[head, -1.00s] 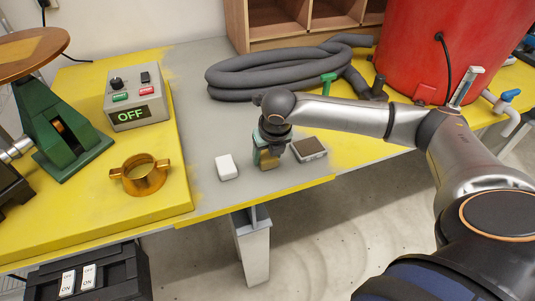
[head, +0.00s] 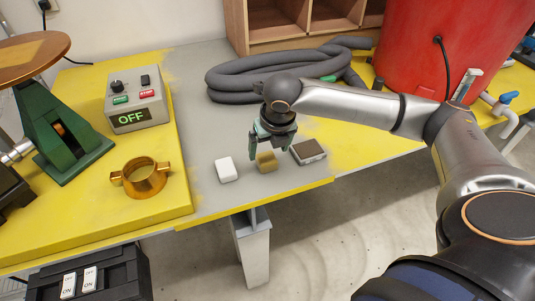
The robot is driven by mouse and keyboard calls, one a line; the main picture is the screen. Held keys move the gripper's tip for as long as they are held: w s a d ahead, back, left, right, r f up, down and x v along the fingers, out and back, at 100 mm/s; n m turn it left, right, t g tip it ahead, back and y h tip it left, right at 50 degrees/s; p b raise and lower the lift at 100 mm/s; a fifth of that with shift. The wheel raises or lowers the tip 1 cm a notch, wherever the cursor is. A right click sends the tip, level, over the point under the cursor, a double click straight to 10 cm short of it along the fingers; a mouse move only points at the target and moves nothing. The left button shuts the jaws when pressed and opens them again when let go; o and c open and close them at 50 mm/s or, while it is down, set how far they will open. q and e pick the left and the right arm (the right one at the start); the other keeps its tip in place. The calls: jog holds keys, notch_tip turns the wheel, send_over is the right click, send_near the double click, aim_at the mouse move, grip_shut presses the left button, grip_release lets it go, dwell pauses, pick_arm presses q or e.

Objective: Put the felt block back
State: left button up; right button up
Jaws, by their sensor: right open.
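A small tan block (head: 266,162), which looks like the felt block, rests on the grey strip of the table. It sits between a white block (head: 225,169) on its left and a dark-topped block (head: 308,151) on its right, apart from both. My right gripper (head: 271,148) is open and empty just above and behind the tan block. Its fingers are spread wider than the block and partly cover the table behind it. My left gripper is not in view.
A grey hose coil (head: 275,72) lies behind the gripper, with a red tank (head: 440,45) at the back right. A brass ring (head: 143,179) and a control box (head: 136,100) reading OFF stand on the left. The table's front edge is close to the blocks.

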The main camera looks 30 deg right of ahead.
jog(key=v, duration=0.7)
jog(key=shift+p, duration=0.3)
